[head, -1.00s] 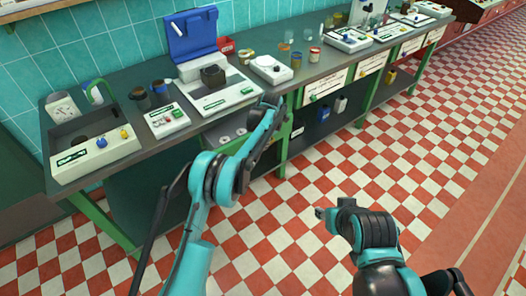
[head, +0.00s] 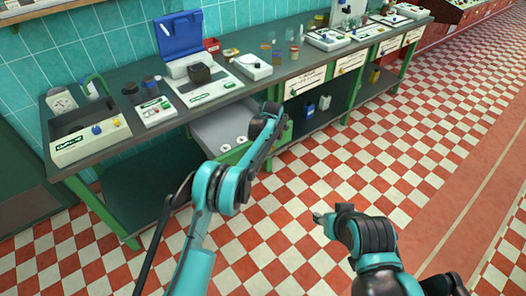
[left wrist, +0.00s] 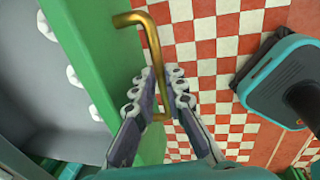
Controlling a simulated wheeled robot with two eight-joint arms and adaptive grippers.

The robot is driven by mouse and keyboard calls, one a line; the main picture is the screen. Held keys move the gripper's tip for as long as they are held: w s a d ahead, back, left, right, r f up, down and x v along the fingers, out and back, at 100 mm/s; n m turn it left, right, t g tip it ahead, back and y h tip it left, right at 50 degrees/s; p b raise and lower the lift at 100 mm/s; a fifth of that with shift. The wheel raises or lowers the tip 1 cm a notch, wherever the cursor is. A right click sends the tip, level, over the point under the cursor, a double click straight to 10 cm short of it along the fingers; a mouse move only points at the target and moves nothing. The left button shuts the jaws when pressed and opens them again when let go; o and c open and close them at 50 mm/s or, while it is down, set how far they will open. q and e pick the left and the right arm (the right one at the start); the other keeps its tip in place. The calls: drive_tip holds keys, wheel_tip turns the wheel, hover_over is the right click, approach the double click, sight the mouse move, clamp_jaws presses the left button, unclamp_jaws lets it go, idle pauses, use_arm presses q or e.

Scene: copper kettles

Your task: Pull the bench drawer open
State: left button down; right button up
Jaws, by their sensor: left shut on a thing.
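The bench drawer (head: 213,129) is pulled out from under the worktop, left of the middle in the head view, its grey inside showing. In the left wrist view its green front (left wrist: 105,50) runs down the left side, with a brass bar handle (left wrist: 150,35) on it. My left gripper (left wrist: 162,78) is shut on the handle, its fingers on either side of the bar. In the head view my left gripper (head: 277,112) is at the drawer front, and the arm hides much of that front. My right gripper (head: 318,217) is away over the floor; its jaws are too small to judge.
The bench top (head: 125,83) carries a scale with a blue lid (head: 180,35), a sink unit (head: 90,140) and several jars and devices. White rolls (head: 226,147) lie in the drawer. Bottles stand on the lower shelf at right. The checkered floor in front is clear.

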use_arm(q)
drive_tip(key=c, duration=1.6)
unclamp_jaws()
drive_tip(key=shift+o, duration=0.2)
wheel_tip(320, 180, up, 12)
drive_tip(key=s+d, duration=0.1)
drive_tip(key=shift+s+d, duration=0.15)
drive_tip(key=shift+s, duration=0.25)
drive_tip(key=shift+f, duration=0.1)
